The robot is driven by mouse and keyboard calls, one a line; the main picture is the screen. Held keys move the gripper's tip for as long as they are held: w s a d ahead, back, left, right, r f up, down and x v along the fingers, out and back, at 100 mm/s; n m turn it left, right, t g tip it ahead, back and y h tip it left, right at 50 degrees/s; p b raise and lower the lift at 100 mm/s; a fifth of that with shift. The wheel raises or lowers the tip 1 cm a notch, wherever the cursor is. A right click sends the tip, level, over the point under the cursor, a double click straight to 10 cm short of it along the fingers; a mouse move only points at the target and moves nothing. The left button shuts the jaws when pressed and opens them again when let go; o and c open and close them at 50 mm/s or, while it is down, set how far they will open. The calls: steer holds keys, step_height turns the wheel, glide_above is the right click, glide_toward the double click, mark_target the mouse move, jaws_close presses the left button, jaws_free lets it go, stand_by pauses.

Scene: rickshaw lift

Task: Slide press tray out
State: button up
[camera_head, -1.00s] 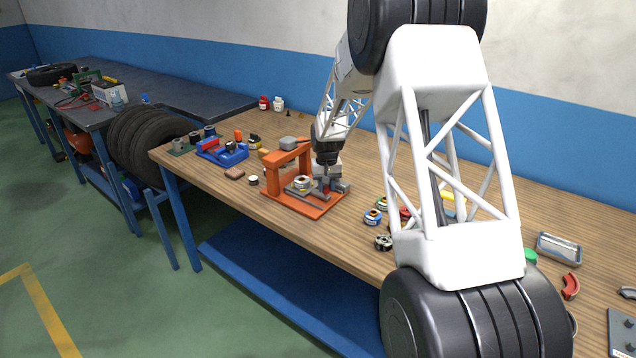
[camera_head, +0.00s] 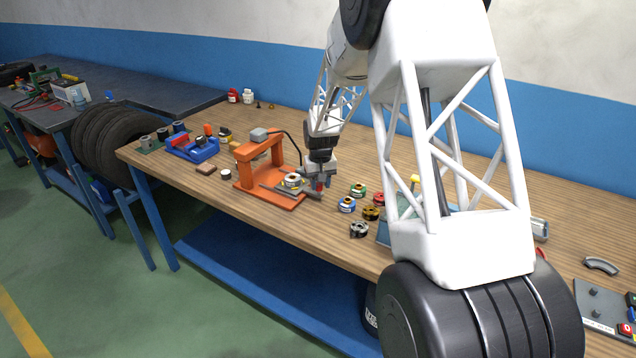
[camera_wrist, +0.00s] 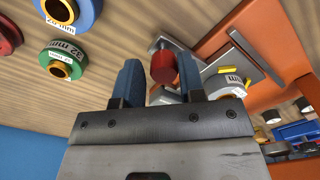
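The orange press (camera_head: 247,172) stands on the wooden bench. Its grey press tray (camera_head: 270,189) sticks out to the right past the orange base, and a ring-shaped bushing (camera_head: 291,181) sits on it. The bushing also shows at the right in the wrist view (camera_wrist: 226,86). My gripper (camera_head: 318,184) is at the tray's outer end, right of the press. In the wrist view my two blue fingers (camera_wrist: 158,78) stand on either side of the tray's red knob (camera_wrist: 163,67).
Several coloured bushings, including a blue one (camera_head: 347,204) and a green one (camera_head: 358,190), stand just right of the gripper. A blue fixture (camera_head: 193,148) lies left of the press. My arm hides part of the right side.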

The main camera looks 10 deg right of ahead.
steer(key=o, duration=0.3)
steer(key=shift+o, duration=0.2)
steer(key=shift+r, duration=0.1)
steer(key=shift+r, duration=3.75)
steer(key=shift+r, duration=0.1)
